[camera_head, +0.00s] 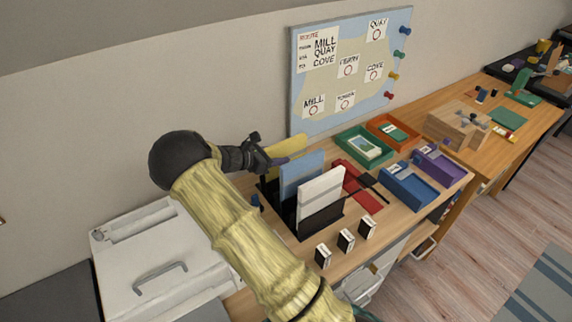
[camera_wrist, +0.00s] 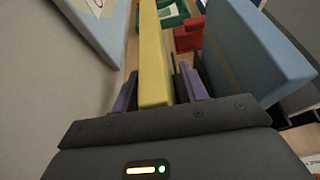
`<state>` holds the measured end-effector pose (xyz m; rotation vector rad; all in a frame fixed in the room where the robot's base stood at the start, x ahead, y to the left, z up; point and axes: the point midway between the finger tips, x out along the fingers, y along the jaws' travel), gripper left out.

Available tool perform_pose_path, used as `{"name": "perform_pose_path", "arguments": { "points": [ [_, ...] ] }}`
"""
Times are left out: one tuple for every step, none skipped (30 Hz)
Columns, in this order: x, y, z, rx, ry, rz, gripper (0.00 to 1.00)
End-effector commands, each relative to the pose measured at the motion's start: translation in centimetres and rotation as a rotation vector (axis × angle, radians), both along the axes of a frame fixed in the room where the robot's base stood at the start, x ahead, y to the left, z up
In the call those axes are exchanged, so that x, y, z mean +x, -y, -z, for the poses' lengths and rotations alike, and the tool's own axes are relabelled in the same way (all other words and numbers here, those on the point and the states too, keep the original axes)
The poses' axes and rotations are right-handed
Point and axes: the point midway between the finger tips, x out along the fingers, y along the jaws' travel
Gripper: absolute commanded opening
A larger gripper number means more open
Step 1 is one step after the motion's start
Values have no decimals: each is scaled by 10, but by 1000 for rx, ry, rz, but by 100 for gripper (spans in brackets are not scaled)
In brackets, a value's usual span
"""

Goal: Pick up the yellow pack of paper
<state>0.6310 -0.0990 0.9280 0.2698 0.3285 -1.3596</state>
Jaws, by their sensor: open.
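The yellow pack of paper (camera_head: 290,146) stands on edge at the back of a dark upright rack (camera_head: 322,220), behind a blue pack (camera_head: 301,172) and a white pack (camera_head: 321,192). My gripper (camera_head: 272,160) is at its left end, in front of the wall. In the wrist view, the yellow pack (camera_wrist: 153,55) runs lengthwise between the two purple fingers of my gripper (camera_wrist: 160,88). The fingers are apart, with a visible gap at the right finger. The blue pack (camera_wrist: 255,50) is close to the right finger. The pack's lower part is hidden.
A map board (camera_head: 349,72) leans on the wall just behind. Green (camera_head: 345,140) and orange trays, red items and blue (camera_head: 409,190) and purple trays lie to the right. Several small black-and-white boxes (camera_head: 346,240) stand in front. A white drawer unit (camera_head: 160,268) is at left.

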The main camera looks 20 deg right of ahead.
Motion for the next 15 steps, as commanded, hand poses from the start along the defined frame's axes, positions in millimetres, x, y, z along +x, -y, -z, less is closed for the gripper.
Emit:
{"name": "perform_pose_path", "arguments": {
  "points": [
    [0, 0, 0, 0, 0, -1, 44],
    [0, 0, 0, 0, 0, -1, 44],
    [0, 0, 0, 0, 0, -1, 44],
    [0, 0, 0, 0, 0, -1, 44],
    [0, 0, 0, 0, 0, -1, 44],
    [0, 0, 0, 0, 0, -1, 44],
    [0, 0, 0, 0, 0, -1, 44],
    [0, 0, 0, 0, 0, -1, 44],
    [0, 0, 0, 0, 0, -1, 44],
    [0, 0, 0, 0, 0, -1, 44],
    [0, 0, 0, 0, 0, -1, 44],
    [0, 0, 0, 0, 0, -1, 44],
    [0, -1, 0, 0, 0, -1, 44],
    [0, -1, 0, 0, 0, -1, 40],
    [0, -1, 0, 0, 0, -1, 32]
  ]
}}
